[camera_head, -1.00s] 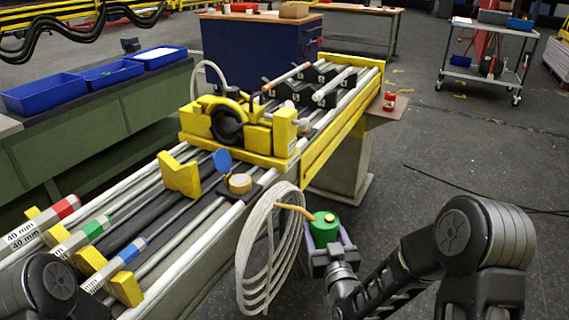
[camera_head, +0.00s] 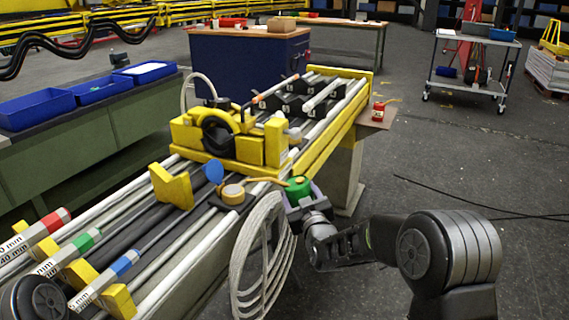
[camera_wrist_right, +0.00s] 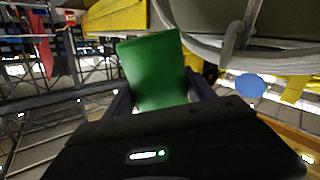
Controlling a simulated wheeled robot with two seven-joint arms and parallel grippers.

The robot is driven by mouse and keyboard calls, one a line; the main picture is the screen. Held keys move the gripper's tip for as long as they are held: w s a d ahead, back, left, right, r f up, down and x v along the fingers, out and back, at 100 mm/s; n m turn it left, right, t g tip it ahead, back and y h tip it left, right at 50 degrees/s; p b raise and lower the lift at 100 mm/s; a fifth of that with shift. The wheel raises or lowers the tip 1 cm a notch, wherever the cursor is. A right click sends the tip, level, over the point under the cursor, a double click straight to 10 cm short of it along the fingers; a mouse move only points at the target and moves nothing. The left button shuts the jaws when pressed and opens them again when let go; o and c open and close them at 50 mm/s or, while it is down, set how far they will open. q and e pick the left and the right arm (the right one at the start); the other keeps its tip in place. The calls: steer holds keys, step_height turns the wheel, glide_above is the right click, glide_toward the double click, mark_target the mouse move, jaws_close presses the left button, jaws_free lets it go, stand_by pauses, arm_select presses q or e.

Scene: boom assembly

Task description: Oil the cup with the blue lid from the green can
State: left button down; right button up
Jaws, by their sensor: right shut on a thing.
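The cup (camera_head: 233,194) is a small tan-topped round pot on a dark mount on the boom. Its round blue lid (camera_head: 213,172) stands open at its left; a blue disc, likely this lid, shows in the right wrist view (camera_wrist_right: 250,87). My right gripper (camera_head: 303,203) is shut on the green can (camera_head: 299,186), right of the cup. The can's thin orange spout (camera_head: 268,180) points left, its tip close to the cup's upper right edge. The can fills the jaws in the wrist view (camera_wrist_right: 155,70). My left gripper is out of view; only part of that arm shows.
A coiled pale hose (camera_head: 262,255) hangs off the boom's side just below the can. A yellow clamp block (camera_head: 225,137) stands behind the cup. A red can (camera_head: 379,112) sits on a small shelf at the right. The floor right of the boom is open.

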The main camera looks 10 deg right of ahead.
steer(key=w+a+r+n, duration=0.2)
steer(key=w+r, duration=0.3)
steer(key=r, duration=0.3)
steer(key=shift+w+a+r+y+b, duration=0.2)
steer(key=shift+w+a+y+b, duration=0.15)
steer(key=shift+a, duration=0.25)
steer(key=shift+w+a+r+n+g+h+p, duration=0.1)
steer(key=shift+a+r+n+g+h+p, duration=0.25)
steer(key=shift+n+p, duration=1.2)
steer(key=shift+a+r+n+g+h+p, duration=0.25)
steer(key=shift+r+n+p, duration=0.5)
steer(key=shift+p, duration=1.45)
steer(key=shift+w+a+r+n+g+h+p, duration=0.15)
steer(key=shift+a+r+n+p, duration=0.2)
steer(key=shift+n+p, duration=1.25)
steer(key=shift+s+f+m, duration=0.1)
steer(key=shift+f+m, duration=0.05)
steer(key=shift+m, duration=0.15)
